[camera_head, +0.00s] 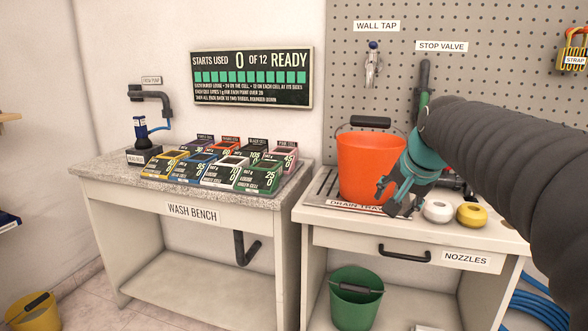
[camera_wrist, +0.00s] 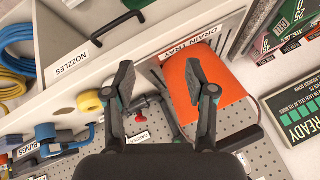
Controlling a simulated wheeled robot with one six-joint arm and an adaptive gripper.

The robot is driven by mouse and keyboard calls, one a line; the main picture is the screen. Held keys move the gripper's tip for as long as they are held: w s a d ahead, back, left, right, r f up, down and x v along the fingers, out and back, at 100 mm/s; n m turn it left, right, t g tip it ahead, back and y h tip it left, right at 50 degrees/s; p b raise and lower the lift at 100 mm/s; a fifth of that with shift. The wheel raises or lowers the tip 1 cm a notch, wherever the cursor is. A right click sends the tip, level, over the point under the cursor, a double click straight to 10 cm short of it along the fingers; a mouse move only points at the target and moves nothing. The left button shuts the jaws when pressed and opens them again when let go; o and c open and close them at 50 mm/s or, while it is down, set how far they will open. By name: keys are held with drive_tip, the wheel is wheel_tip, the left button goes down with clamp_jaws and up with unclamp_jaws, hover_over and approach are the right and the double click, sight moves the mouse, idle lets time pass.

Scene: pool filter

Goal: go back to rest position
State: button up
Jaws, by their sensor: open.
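My gripper (camera_head: 388,198) is open and empty in the head view, in front of the lower right part of the orange bucket (camera_head: 368,165). Its two fingers also show spread apart in the wrist view (camera_wrist: 167,82), with nothing between them. The orange bucket stands upright on the drain tray (camera_head: 322,188), its dark handle raised. It shows at an angle in the wrist view (camera_wrist: 202,85), behind one finger. I cannot tell whether the gripper touches the bucket. My arm reaches in from the right and hides part of the right bench and the pegboard.
A white nozzle (camera_head: 437,211) and a yellow nozzle (camera_head: 472,216) lie right of the gripper. The wash bench (camera_head: 190,210) at left holds several coloured cells. A stop valve pipe (camera_head: 424,80) rises behind the arm. A green bucket (camera_head: 355,300) sits on the shelf below.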

drive_tip(key=s+a+f+n, duration=0.1)
drive_tip(key=s+f+n, duration=0.1)
drive_tip(key=s+f, duration=0.3)
drive_tip(key=s+a+f+n+g, duration=0.1)
drive_tip(key=s+a+f+n, duration=0.1)
drive_tip(key=s+f, duration=0.4)
drive_tip(key=s+a+f+n, duration=0.1)
drive_tip(key=s+f+n, duration=0.2)
drive_tip(key=s, duration=1)
wheel_tip(320, 180, down, 2)
drive_tip(key=shift+s+a+f+g, duration=0.25)
drive_tip(key=shift+s+a+g, duration=0.1)
drive_tip(key=shift+s+g, duration=0.05)
drive_tip(key=shift+c, duration=1.4)
drive_tip(key=shift+a, duration=0.1)
